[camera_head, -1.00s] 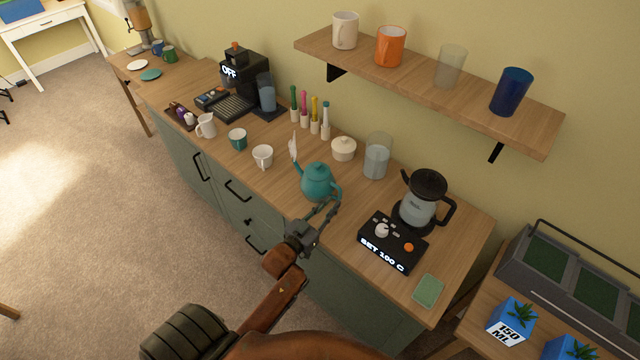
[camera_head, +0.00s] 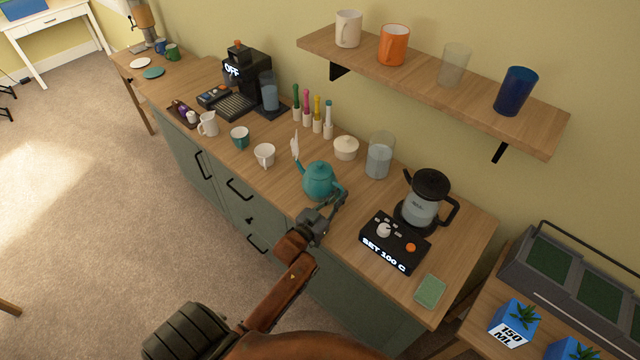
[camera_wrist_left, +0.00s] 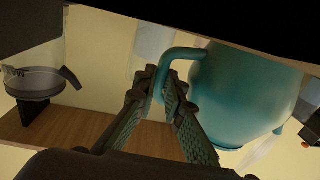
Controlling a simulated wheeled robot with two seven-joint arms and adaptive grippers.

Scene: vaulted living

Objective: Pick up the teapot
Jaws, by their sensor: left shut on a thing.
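The teal teapot (camera_head: 318,180) stands upright on the wooden counter, its spout pointing left and its handle toward my left gripper. My left gripper (camera_head: 338,196) reaches it from the front right. In the left wrist view the fingers (camera_wrist_left: 163,88) are shut on the teapot's handle, and the round teal body of the teapot (camera_wrist_left: 245,95) fills the right side. From the head view I cannot tell whether its base is clear of the counter. My right gripper is not in view.
A kettle (camera_head: 424,200) on its base and a black control box (camera_head: 394,243) stand to the right. A lidded white bowl (camera_head: 346,148) and a glass container (camera_head: 379,157) stand behind. A white cup (camera_head: 264,155) stands to the left. A wall shelf (camera_head: 440,90) hangs above.

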